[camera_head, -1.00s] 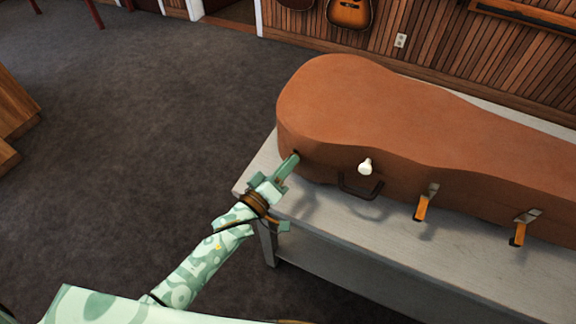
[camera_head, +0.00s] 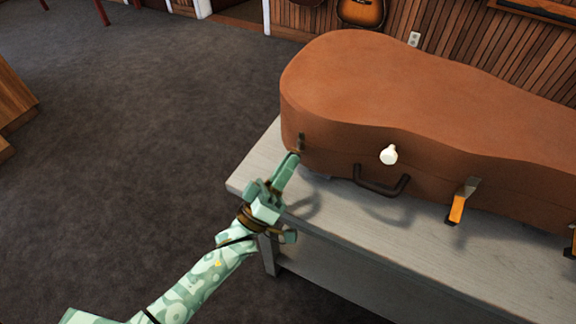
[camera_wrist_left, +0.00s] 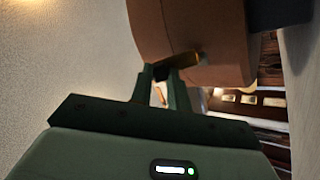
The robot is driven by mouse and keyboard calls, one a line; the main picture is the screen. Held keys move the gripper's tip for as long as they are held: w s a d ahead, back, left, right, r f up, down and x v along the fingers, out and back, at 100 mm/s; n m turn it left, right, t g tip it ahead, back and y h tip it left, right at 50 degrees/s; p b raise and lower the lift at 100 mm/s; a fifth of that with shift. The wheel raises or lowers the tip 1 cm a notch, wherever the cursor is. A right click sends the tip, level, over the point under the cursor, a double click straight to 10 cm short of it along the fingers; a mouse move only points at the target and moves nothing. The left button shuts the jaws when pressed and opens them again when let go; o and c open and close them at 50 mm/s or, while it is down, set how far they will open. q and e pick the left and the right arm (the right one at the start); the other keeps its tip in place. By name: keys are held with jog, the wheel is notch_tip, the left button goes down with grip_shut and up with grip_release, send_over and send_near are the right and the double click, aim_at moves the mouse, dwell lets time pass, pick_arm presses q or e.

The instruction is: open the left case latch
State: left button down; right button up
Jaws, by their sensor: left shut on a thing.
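A brown instrument case (camera_head: 430,110) lies on a grey bench. My right gripper is not in view.
A dark handle (camera_head: 380,183) and a white knob (camera_head: 388,154) are on the case front, right of my gripper. Farther right, an orange latch lever (camera_head: 457,207) hangs down. The bench top (camera_head: 335,215) in front is bare, with open carpet (camera_head: 130,150) to the left.

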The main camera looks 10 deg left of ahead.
pick_arm(q)
jog(key=shift+f, duration=0.1)
jog(key=c, duration=1.3)
grip_release()
jog(key=shift+c, duration=0.2)
jog(key=b+v, duration=0.1)
jog(key=v, duration=1.5)
jog(key=shift+s, duration=0.2)
jog(key=shift+a, duration=0.1)
jog(key=shift+c, duration=0.2)
